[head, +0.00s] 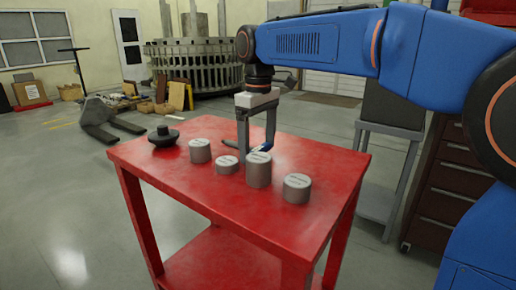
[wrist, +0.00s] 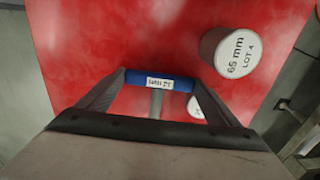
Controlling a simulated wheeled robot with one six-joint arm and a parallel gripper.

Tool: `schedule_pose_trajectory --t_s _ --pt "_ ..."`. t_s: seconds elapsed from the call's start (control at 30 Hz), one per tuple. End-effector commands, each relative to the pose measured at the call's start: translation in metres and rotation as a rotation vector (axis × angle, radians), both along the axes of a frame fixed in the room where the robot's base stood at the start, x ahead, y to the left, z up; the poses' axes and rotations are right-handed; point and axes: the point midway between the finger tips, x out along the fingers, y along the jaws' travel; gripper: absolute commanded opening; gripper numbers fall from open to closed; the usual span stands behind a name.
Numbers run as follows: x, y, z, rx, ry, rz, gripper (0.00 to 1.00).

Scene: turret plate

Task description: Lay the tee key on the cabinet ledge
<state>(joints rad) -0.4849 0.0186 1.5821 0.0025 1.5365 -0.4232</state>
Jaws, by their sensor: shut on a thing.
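The tee key (wrist: 137,80) has a blue crossbar with a white label and a grey shaft. In the wrist view my gripper (wrist: 158,82) is shut on its crossbar, one finger at each end. The shaft points down the picture, its lower end hidden behind the gripper body. In the head view my gripper (head: 256,146) is over the red table (head: 230,222), behind the grey cylinders; the key is only partly visible there. A dark drawer cabinet (head: 448,188) stands at the right. I cannot clearly make out its ledge.
Several grey cylinders stand on the table, among them a tall one (head: 259,171) and a right one (head: 297,188). A black knobbed part (head: 163,137) is at the left corner. A grey stand (head: 388,140) is right of the table. Open floor lies to the left.

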Motion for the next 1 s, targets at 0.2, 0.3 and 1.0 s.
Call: schedule_pose_trajectory --t_s 0.2,0.3,1.0 --pt "0.000 0.000 -0.012 0.001 -0.001 0.000 0.58" --pt "0.000 0.000 -0.011 0.001 -0.001 0.000 0.58" --pt "0.000 0.000 0.001 0.001 -0.002 0.000 0.93"
